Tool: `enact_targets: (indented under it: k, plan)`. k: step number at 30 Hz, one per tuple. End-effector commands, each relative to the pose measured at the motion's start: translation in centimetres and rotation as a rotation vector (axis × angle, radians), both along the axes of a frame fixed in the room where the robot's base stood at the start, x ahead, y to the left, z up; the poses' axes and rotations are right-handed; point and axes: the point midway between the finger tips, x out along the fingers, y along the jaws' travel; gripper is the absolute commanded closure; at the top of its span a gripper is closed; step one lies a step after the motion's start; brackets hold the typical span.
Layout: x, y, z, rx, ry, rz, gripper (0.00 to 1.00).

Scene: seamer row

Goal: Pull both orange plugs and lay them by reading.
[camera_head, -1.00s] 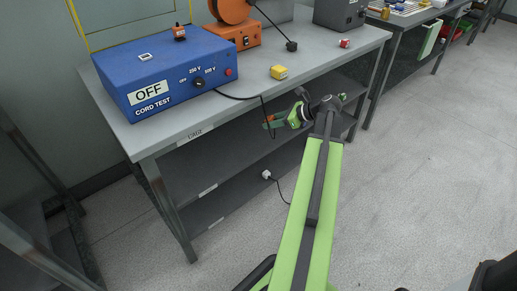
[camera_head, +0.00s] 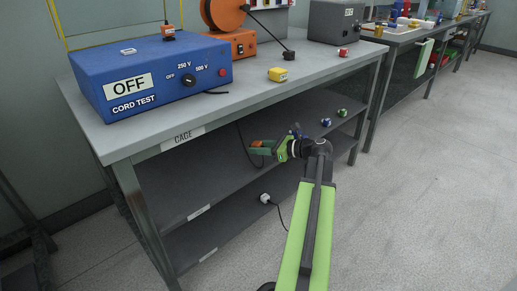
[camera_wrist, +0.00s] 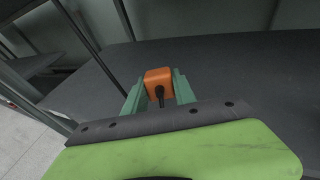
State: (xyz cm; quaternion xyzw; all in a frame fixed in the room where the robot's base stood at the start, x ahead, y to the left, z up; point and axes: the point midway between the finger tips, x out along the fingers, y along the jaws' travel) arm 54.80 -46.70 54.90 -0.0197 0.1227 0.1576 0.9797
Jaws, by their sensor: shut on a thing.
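One orange plug (camera_wrist: 159,78) with a black cord sits between the two green fingers of my gripper (camera_wrist: 158,92) in the wrist view. My gripper (camera_head: 257,147) is shut on it. In the head view this plug shows only as a small orange patch, below the bench's front edge and in front of the middle shelf. A second orange plug (camera_head: 168,31) stands on top of the blue cord test box (camera_head: 150,78), whose sign (camera_head: 130,87) reads OFF. The box stands on the bench's left part.
The grey bench (camera_head: 250,108) also carries a yellow block (camera_head: 278,74), a black plug (camera_head: 288,55), an orange reel (camera_head: 228,12) and a red-and-white piece (camera_head: 343,52). The lower shelf (camera_head: 185,238) is below my gripper. A white plug (camera_head: 265,198) hangs near it.

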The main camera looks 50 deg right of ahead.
Motion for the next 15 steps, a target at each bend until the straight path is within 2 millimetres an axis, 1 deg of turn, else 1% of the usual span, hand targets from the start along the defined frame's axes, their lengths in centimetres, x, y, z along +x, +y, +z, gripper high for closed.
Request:
enact_targets:
  k: [1, 7, 11, 15]
  plan:
    - [0.0, 0.0, -1.4, 0.000, 0.000, -0.001, 1.00]
    - [-0.1, -0.1, -4.1, 0.000, 0.000, -0.001, 1.00]
    - [-0.1, -0.1, -5.1, 0.000, 0.000, -0.002, 1.00]
    - [-0.1, -0.1, -5.1, 0.000, 0.000, -0.002, 1.00]
